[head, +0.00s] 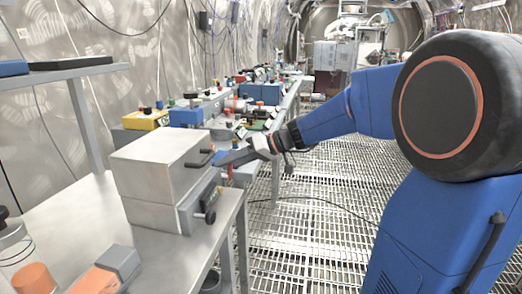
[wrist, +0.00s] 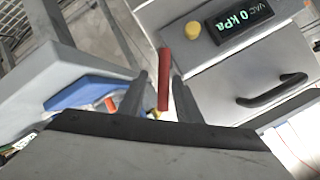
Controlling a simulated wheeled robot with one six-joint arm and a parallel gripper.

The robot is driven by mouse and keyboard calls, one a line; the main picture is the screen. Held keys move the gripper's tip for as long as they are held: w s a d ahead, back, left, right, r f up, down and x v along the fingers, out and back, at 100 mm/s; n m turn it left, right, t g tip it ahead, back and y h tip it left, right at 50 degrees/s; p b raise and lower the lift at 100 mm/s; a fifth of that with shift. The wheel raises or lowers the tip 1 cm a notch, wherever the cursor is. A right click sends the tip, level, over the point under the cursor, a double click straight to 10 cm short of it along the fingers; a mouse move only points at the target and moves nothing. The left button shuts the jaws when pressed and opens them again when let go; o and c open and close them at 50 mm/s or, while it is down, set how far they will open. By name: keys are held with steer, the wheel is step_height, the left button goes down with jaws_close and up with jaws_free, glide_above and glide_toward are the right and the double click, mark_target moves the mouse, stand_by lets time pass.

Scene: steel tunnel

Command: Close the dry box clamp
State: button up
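The dry box (head: 155,178) is a pale metal box with a lid, standing on the bench at the left in the head view. In the wrist view its front (wrist: 205,80) shows a lit "VAC 0 kPa" display, a yellow knob and a black handle (wrist: 272,90). A red clamp lever (wrist: 164,80) stands upright between my gripper's fingers (wrist: 159,92). Gaps show on both sides of the lever, so the gripper is open around it. The clamp's base is hidden.
An orange and grey tool (head: 105,272) lies on the near bench. More benches with coloured boxes, including a yellow one (head: 145,119), run along the left wall beyond the dry box. The grated floor (head: 310,220) to the right is mostly clear, with a cable across it.

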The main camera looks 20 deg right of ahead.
steer(key=v, duration=1.4)
steer(key=shift+s+d, duration=0.15)
steer(key=shift+d, duration=0.05)
steer(key=shift+r, duration=0.15)
